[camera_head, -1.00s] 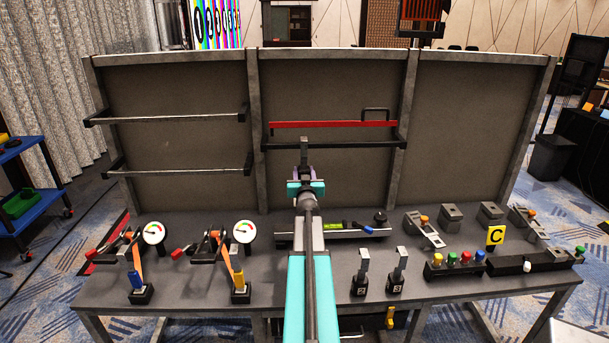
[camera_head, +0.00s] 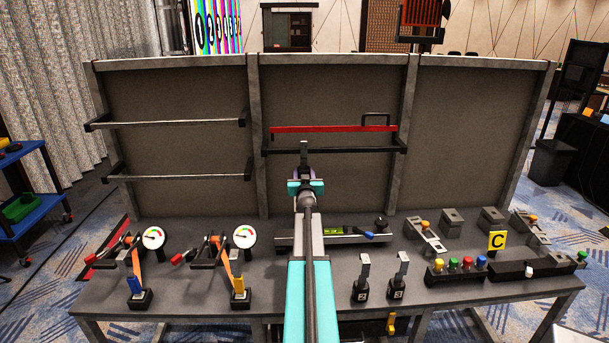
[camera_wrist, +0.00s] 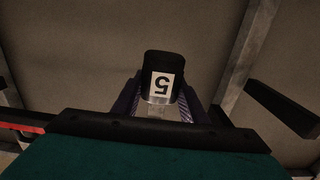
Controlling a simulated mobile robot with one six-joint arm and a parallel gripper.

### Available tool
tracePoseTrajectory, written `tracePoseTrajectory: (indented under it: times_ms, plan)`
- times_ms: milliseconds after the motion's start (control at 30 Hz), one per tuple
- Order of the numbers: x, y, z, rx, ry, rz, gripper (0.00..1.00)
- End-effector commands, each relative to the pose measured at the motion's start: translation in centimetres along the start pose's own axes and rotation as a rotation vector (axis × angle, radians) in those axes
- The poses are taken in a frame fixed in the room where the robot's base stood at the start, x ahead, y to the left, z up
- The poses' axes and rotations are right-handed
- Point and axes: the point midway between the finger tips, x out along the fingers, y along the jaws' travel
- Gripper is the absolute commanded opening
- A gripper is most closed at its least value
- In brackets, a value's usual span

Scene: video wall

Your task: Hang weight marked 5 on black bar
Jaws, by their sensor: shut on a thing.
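The weight marked 5 (camera_wrist: 163,70) is dark with a white label, and the digit appears upside down in the wrist view. My gripper (camera_wrist: 160,108) is shut on it, with a finger on each side. In the head view my gripper (camera_head: 305,184) is just below the black bar (camera_head: 350,149), in front of the middle panel. The weight's grey upright hook (camera_head: 304,155) overlaps the bar in the picture, its tip slightly above the bar. I cannot tell whether they touch. My gripper hides much of the weight in the head view.
A red bar (camera_head: 330,129) runs just above the black bar. Two more rails (camera_head: 180,123) cross the left panel. Weights marked 2 (camera_head: 361,290) and 3 (camera_head: 398,288) stand on the bench. Gauges, levers and buttons fill the bench sides.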

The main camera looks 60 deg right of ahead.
Motion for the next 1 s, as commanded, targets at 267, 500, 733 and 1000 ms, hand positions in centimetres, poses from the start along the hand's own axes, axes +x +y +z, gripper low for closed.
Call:
tracePoseTrajectory:
  times_ms: [267, 500, 733, 1000]
  plan:
    - [-0.1, -0.1, 1.3, 0.001, 0.005, -0.002, 0.0]
    - [-0.1, -0.1, 1.9, 0.001, 0.005, -0.002, 0.0]
    - [-0.1, -0.1, 2.0, 0.001, 0.005, -0.002, 0.0]
    - [-0.1, 0.0, 2.0, 0.0, 0.005, -0.001, 0.47]
